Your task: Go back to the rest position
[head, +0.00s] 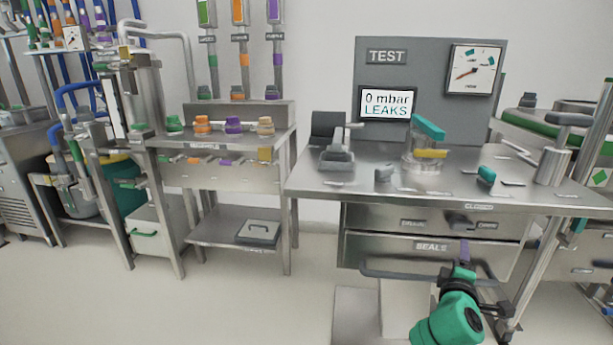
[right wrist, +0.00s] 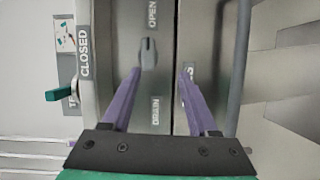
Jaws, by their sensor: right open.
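My right gripper (head: 463,252) shows at the lower right of the head view, in front of the drawers under the test bench. In the right wrist view its purple fingers (right wrist: 160,74) are spread apart with nothing between them. A grey knob (right wrist: 148,53) on the upper drawer front shows beyond the fingertips, between the OPEN and DRAIN labels. The right finger partly covers the label on the SEALS drawer (head: 390,252). That drawer's bar handle (right wrist: 241,65) runs along the right of the wrist view, apart from the fingers. My left gripper is not in view.
The steel test bench (head: 330,185) carries a pressure gauge (head: 473,71), a screen (head: 387,104) reading "0 mbar LEAKS", and a clear vessel with a teal handle (head: 428,128). A shelf unit (head: 215,141) with coloured fittings stands left. Open floor (head: 230,310) lies front left.

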